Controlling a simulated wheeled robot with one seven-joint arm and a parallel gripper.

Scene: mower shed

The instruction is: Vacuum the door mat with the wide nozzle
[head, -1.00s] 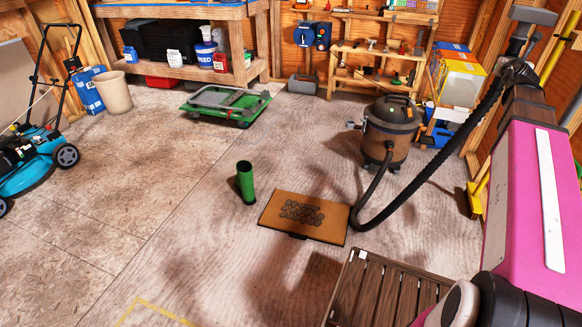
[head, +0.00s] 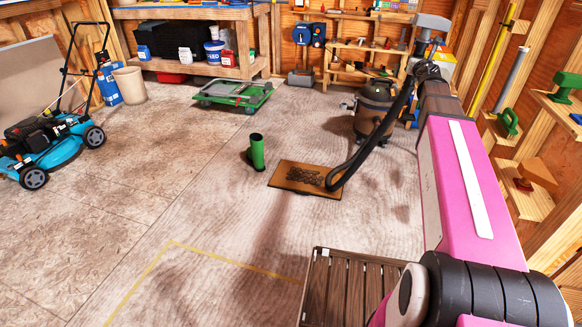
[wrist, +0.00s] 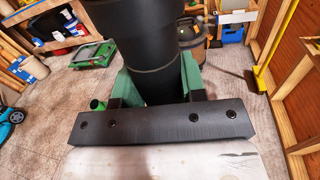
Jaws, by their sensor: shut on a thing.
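My gripper (wrist: 155,78) has green fingers shut around a thick black tube, the vacuum wand (wrist: 143,35). In the head view the black hose (head: 395,115) hangs from the gripper end of my arm and loops down to the floor beside the brown vacuum (head: 375,104). The brown door mat (head: 281,173), with a dark pebble pattern, lies flat on the floor. The hose loop passes at its right end. My gripper is held high, apart from the mat. The wide nozzle cannot be made out for certain; the far end of the wand is hidden.
A green cylinder (head: 257,152) stands left of the mat. A slatted wooden piece (head: 325,290) is at the front. A green cart (head: 234,94) stands behind, a blue mower (head: 50,150) at left. Shelves and wall studs line the right.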

